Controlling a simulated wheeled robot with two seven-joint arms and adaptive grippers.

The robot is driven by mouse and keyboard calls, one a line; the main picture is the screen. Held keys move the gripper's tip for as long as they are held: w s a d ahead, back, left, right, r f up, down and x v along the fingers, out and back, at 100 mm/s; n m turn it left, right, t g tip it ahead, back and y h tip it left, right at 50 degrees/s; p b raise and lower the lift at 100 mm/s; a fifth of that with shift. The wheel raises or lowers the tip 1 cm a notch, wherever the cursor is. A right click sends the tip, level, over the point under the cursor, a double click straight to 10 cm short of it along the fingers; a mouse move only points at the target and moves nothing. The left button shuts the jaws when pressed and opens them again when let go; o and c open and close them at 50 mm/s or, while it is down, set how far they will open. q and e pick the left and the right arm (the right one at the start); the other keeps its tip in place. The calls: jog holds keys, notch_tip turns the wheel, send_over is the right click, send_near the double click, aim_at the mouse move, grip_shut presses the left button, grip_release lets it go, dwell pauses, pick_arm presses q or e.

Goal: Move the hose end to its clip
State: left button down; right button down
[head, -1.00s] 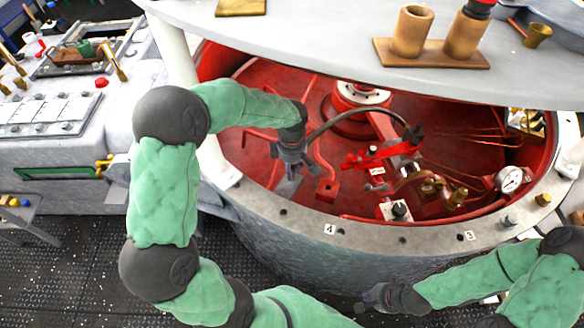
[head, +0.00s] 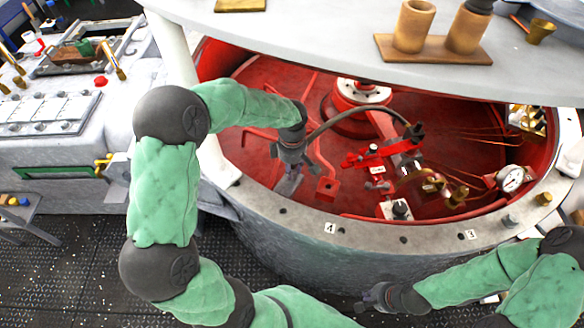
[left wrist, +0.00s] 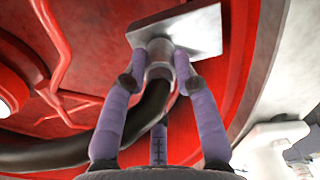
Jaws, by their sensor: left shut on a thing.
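My left gripper (head: 288,186) is inside the red-lined round well, near its left side. In the left wrist view its purple fingers (left wrist: 160,80) are shut around the metal hose end (left wrist: 159,52). The black hose (left wrist: 150,112) bends away to the left below the fingers. A light grey square plate (left wrist: 200,32) lies directly beyond the hose end; I cannot tell whether they touch. In the head view the hose (head: 355,112) arcs right towards a dark fitting. I cannot pick out the clip with certainty. My right gripper (head: 374,298) is outside the well, low in the picture.
A red lever (head: 366,156), brass fittings (head: 445,188) and a round gauge (head: 512,179) crowd the well's right side. The grey rim (head: 300,216) carries small number tags. A white slab (head: 330,40) overhangs the well's back. The well's red floor left of the gripper is fairly open.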

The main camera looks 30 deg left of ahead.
pick_arm(q)
jog(key=c, duration=0.9)
grip_release()
jog(key=shift+r, duration=0.1)
notch_tip(320, 180, up, 12)
jog(key=shift+f, duration=0.1)
